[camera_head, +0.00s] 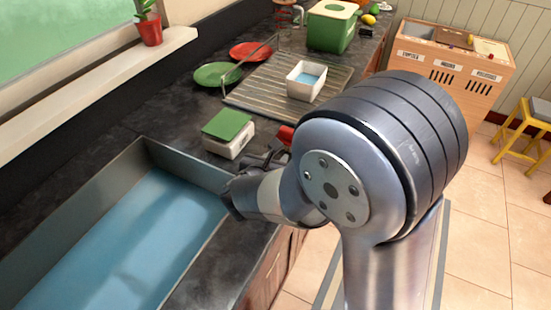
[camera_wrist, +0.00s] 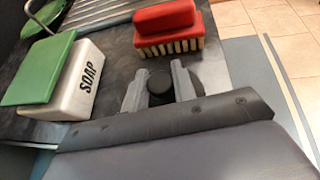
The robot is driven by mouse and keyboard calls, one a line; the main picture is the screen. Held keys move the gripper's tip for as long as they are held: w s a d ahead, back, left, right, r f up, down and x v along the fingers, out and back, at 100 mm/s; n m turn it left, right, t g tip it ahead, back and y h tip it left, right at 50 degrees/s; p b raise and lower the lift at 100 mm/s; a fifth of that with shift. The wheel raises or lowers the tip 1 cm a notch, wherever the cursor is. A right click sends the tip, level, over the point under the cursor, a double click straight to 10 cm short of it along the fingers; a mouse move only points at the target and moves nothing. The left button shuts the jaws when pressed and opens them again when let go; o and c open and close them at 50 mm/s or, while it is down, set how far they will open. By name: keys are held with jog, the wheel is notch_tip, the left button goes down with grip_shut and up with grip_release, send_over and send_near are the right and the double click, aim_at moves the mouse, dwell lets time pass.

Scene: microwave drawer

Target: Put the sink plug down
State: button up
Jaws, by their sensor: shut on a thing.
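My gripper (camera_wrist: 158,82) is shut on the sink plug (camera_wrist: 160,80), a small round black thing between its two grey fingers in the wrist view. The plug is over the dark counter (camera_wrist: 115,60); I cannot tell whether it touches it. In the head view my gripper (camera_head: 268,160) is by the near right corner of the sink, beside the soap box, and the plug cannot be made out there.
The white soap box (camera_wrist: 78,85) with a green top is left of my gripper; a red brush (camera_wrist: 168,28) is just beyond it. The sink (camera_head: 125,240) holds blue water. A drying rack (camera_head: 270,98) with a white tub (camera_head: 305,82) stands farther back.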

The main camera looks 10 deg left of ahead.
jog(key=shift+f, duration=0.2)
jog(key=o, duration=1)
jog(key=shift+r, duration=0.1)
jog(key=shift+r, duration=0.3)
jog(key=v, duration=1.1)
jog(key=shift+s, duration=0.45)
